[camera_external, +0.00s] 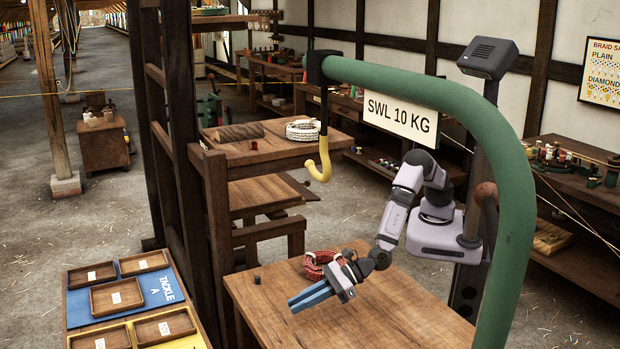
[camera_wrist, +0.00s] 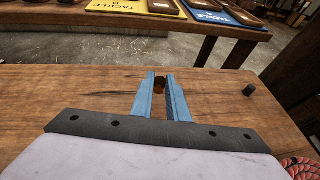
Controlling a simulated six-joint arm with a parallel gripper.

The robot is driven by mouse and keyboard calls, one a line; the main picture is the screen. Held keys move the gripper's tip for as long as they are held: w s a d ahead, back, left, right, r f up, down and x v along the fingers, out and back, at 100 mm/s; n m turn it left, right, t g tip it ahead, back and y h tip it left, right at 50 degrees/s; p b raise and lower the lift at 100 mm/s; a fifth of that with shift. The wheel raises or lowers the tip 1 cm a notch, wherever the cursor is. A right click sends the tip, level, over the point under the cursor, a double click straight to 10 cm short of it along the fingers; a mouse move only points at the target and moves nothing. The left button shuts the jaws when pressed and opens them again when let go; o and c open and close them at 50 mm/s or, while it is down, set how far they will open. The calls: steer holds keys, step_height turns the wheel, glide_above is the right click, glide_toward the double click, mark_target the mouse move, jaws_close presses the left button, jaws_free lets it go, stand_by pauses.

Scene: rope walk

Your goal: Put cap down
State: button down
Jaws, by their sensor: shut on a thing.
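My gripper (camera_external: 306,298) has long blue fingers and reaches out low over the near wooden bench top. In the wrist view my gripper (camera_wrist: 160,78) is shut on a small dark brown-orange thing, which looks like the cap (camera_wrist: 159,85). The fingers hide most of it, and it cannot be made out in the external view. I cannot tell whether it touches the bench.
A small dark cylinder (camera_external: 257,279) stands on the bench (camera_external: 400,310) near its edge; it shows in the wrist view (camera_wrist: 248,90) too. A red rope coil (camera_external: 322,262) lies behind my gripper. Labelled tackle trays (camera_external: 117,297) are at the left. A yellow hook (camera_external: 321,165) hangs above.

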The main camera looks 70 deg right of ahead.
steer(key=w+d+r+m+t+h+p, duration=0.15)
steer(key=w+d+r+p, duration=0.45)
steer(key=r, duration=0.7)
steer(key=w+d+r+m+h+p, duration=0.2)
steer(key=w+d+r+p, duration=0.45)
steer(key=r, duration=0.55)
steer(key=w+d+r+m+t+h+p, duration=0.15)
steer(key=w+d+r+p, duration=0.45)
steer(key=r, duration=0.7)
steer(key=w+d+r+m+h+p, duration=0.2)
steer(key=d+r, duration=0.3)
steer(key=d, duration=0.2)
steer(key=w+d+r+m+h+p, duration=0.1)
steer(key=w+d+r+h+p, duration=0.15)
steer(key=d+r, duration=0.35)
steer(key=m+g+h, duration=0.1)
steer(key=m+h, duration=0.1)
glide_above(280, 145)
step_height(280, 145, down, 4)
steer(key=shift+w+d+f+p, duration=0.1)
steer(key=shift+f+p, duration=0.7)
steer(key=shift+f, duration=4.4)
steer(key=shift+f, duration=0.15)
